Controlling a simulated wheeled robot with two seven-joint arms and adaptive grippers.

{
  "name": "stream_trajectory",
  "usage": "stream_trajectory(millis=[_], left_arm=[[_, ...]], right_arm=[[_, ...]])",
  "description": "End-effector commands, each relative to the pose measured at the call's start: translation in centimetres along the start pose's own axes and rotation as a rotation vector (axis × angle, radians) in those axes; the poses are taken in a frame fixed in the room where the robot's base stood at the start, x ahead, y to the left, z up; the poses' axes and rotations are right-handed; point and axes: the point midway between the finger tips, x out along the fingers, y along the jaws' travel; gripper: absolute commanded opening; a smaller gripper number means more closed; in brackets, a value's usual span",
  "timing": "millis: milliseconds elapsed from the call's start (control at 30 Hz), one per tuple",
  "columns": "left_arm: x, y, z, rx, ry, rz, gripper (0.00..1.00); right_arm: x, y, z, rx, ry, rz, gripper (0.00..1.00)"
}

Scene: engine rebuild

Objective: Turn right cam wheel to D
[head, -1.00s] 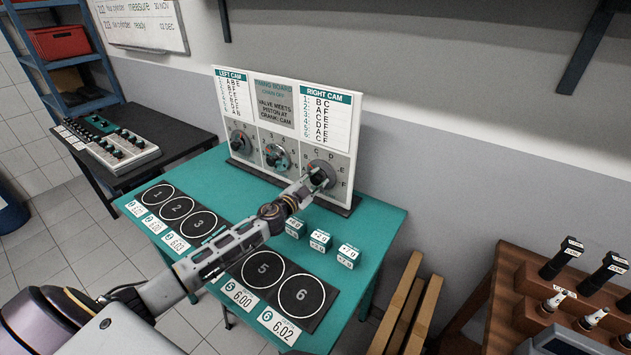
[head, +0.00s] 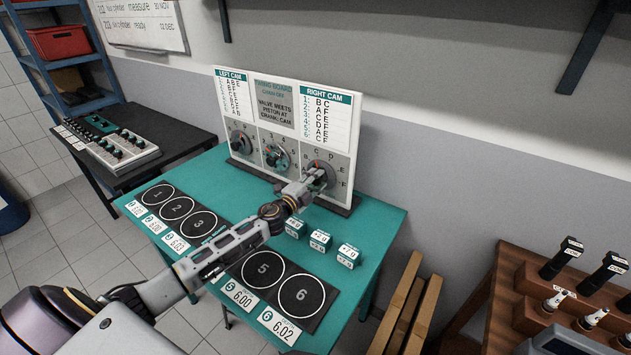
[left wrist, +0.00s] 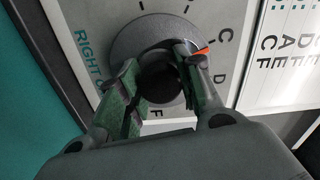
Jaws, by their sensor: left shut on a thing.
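The right cam wheel (left wrist: 125,48) is a grey disc with a dark central knob (left wrist: 158,78) on the timing board's right panel. In the left wrist view its orange pointer mark (left wrist: 202,50) lies on the side of the letters C (left wrist: 227,33) and D (left wrist: 221,75), seemingly nearer C. My left gripper (left wrist: 160,85) is shut on the knob, one finger on each side. In the head view my left gripper (head: 317,178) covers most of the wheel (head: 327,168). My right gripper is not in view.
The timing board (head: 275,92) stands at the back of the teal table (head: 370,225). The left dial (head: 240,143) and middle dial (head: 277,157) are beside the wheel. Numbered circle mats (head: 300,293) lie in front.

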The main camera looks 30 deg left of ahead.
Motion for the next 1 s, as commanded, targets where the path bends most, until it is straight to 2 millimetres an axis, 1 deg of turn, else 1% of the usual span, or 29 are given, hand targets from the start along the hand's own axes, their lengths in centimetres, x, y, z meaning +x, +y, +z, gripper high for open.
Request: stream_trajectory(millis=[167,500,800,1000], left_arm=[[0.0,0.1,0.0,0.154,0.0,0.002,0.11],[0.0,0.1,0.0,0.462,0.0,0.002,0.11],[0.0,0.1,0.0,0.649,0.001,0.002,0.11],[0.0,0.1,0.0,0.7,0.001,0.002,0.11]], right_arm=[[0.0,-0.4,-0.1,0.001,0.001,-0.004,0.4],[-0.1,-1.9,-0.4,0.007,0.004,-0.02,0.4],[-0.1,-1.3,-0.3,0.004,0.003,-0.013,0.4],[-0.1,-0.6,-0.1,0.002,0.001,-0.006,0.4]])
